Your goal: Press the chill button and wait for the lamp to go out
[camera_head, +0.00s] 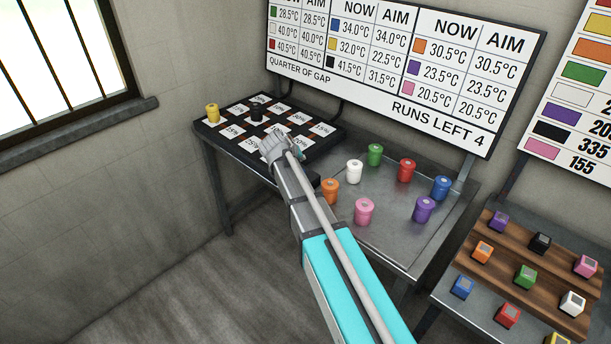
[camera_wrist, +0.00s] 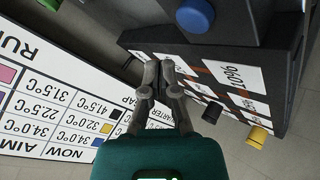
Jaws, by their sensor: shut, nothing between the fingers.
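My gripper (camera_head: 272,146) is over the near part of the black board (camera_head: 222,139) in the head view. In the wrist view, my gripper (camera_wrist: 157,68) has its fingers together and holds nothing. A round blue cap (camera_wrist: 195,16) stands on a dark housing (camera_wrist: 233,28) at the top of the wrist view, apart from my fingertips. It may be the chill button, but no label shows on it. I cannot make out a lamp. My arm hides part of the board in the head view.
A yellow canister (camera_head: 212,113) and a black canister (camera_head: 257,112) stand on the board. Several coloured canisters stand on the metal table (camera_head: 399,253), right of my arm. A NOW/AIM sign (camera_head: 395,62) hangs behind. Coloured cubes sit on a wooden rack (camera_head: 501,273) at right.

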